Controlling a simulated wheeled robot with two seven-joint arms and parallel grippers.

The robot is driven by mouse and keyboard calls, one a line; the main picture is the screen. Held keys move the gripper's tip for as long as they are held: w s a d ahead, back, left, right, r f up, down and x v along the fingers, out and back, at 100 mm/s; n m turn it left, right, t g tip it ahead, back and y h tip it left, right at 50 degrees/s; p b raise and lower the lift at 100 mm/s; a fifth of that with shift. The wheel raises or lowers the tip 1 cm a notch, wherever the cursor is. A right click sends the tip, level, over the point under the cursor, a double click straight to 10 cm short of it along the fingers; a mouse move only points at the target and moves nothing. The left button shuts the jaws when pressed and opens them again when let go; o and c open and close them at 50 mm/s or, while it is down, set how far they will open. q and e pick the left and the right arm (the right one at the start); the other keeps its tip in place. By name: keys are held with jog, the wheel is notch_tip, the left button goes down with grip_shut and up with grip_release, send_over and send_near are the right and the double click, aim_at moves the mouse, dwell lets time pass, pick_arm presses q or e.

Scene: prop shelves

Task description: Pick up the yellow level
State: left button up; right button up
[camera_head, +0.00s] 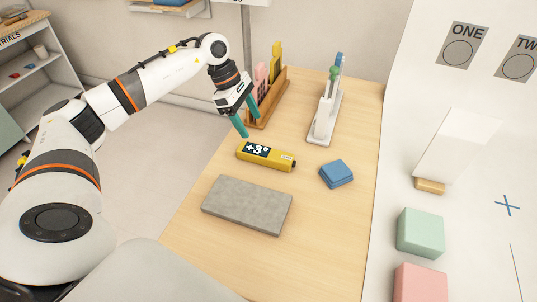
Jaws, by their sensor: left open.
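The yellow level (279,161) lies flat on the wooden table, with a dark display reading "+3°" on its left part. My left gripper (248,122) is open, with its two teal fingers pointing down. It is above and just behind the left end of the level, and nothing shows between the fingers. My right gripper is not in view.
A grey slab (247,204) lies in front of the level. Behind stand a wooden rack (267,104) with pink and yellow items and a white holder (323,121). Green (420,232) and pink (420,284) blocks are at right.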

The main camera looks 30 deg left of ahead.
aim_at(265, 152)
pick_arm(q)
jog(key=p+x, duration=0.1)
jog(key=x, duration=0.5)
jog(key=shift+s, duration=0.15)
jog(key=x, duration=0.1)
jog(key=p+x, duration=0.1)
jog(key=x, duration=0.3)
jog(key=shift+s+d+r, duration=0.1)
jog(key=shift+d, duration=0.15)
jog(key=shift+d+f, duration=0.1)
jog(key=shift+f, duration=0.2)
jog(key=shift+c, duration=0.4)
jog(key=shift+r, duration=0.1)
jog(key=c, duration=1.1)
